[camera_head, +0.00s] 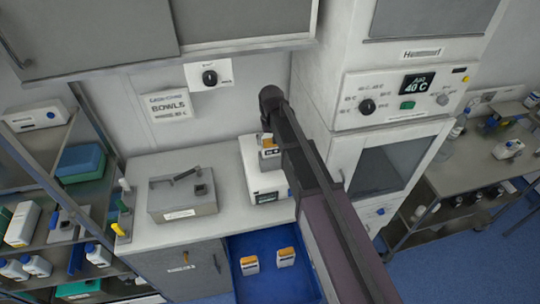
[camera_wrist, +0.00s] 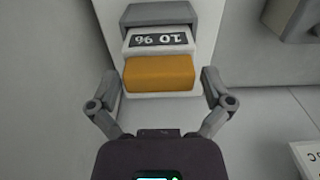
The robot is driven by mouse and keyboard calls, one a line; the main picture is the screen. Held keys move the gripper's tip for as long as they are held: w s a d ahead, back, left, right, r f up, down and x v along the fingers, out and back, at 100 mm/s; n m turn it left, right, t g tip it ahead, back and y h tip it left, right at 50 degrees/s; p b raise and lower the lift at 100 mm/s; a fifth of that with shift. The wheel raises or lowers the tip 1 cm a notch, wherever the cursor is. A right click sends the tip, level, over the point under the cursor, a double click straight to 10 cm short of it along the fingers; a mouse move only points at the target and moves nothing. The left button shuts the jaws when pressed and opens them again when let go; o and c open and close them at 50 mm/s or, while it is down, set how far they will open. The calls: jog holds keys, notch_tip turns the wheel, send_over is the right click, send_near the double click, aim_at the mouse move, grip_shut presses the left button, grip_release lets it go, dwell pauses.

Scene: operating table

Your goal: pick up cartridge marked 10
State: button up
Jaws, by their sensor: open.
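The cartridge with an orange front (camera_wrist: 158,74) is in the wrist view, with a white body and a dark label that reads 10 and 96 upside down. It sits in the grey slot of a white device (camera_wrist: 206,20). In the head view the cartridge (camera_head: 268,144) is at the top of the white device (camera_head: 267,186) on the counter, beside my arm. My gripper (camera_wrist: 162,82) is open, with one finger on each side of the orange front. I cannot tell whether the fingers touch it. My fingertips are hidden in the head view.
Two more orange-topped cartridges (camera_head: 249,265) (camera_head: 285,257) stand in an open blue drawer (camera_head: 275,288) below the counter. A grey metal box (camera_head: 182,195) stands on the counter to the left. A tall white cabinet (camera_head: 383,165) rises close to the right of my arm.

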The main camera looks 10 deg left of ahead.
jog(key=c, duration=1.1)
jog(key=shift+o, duration=0.2)
jog(key=shift+r, duration=0.1)
notch_tip(320, 180, up, 10)
jog(key=p, duration=1)
